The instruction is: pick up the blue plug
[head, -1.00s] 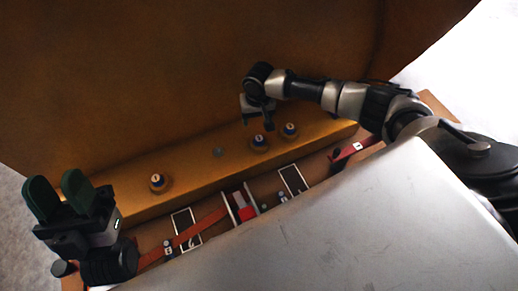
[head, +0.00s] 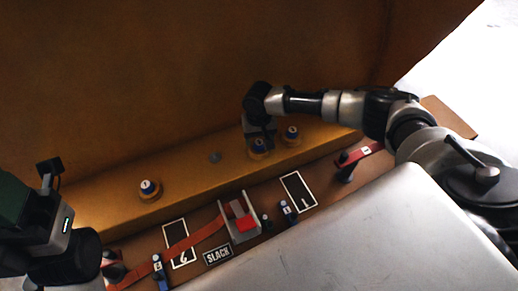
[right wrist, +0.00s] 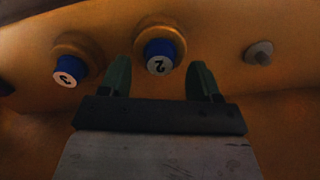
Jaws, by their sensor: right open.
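Several blue plugs with numbered white tops sit in round brass-coloured seats on the yellow ledge. In the head view, plug 1 (head: 149,187) is at the left, and plug 2 (head: 258,146) and plug 3 (head: 292,133) are at the right. My right gripper (head: 259,137) is over plug 2, partly hiding it. In the right wrist view, my open right gripper (right wrist: 161,72) has its green fingers either side of plug 2 (right wrist: 160,57); I cannot tell how deep they reach. Plug 3 (right wrist: 70,70) is outside the left finger. My left gripper (head: 14,205) is cut off by the left edge.
A grey bolt (head: 215,157) stands on the ledge left of plug 2. Below are a red strap (head: 195,238), a metal bracket with a red block (head: 245,222), a SLACK label (head: 217,254) and framed black panels. A tall brown wall rises behind. A pale metal surface (head: 370,235) fills the lower right.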

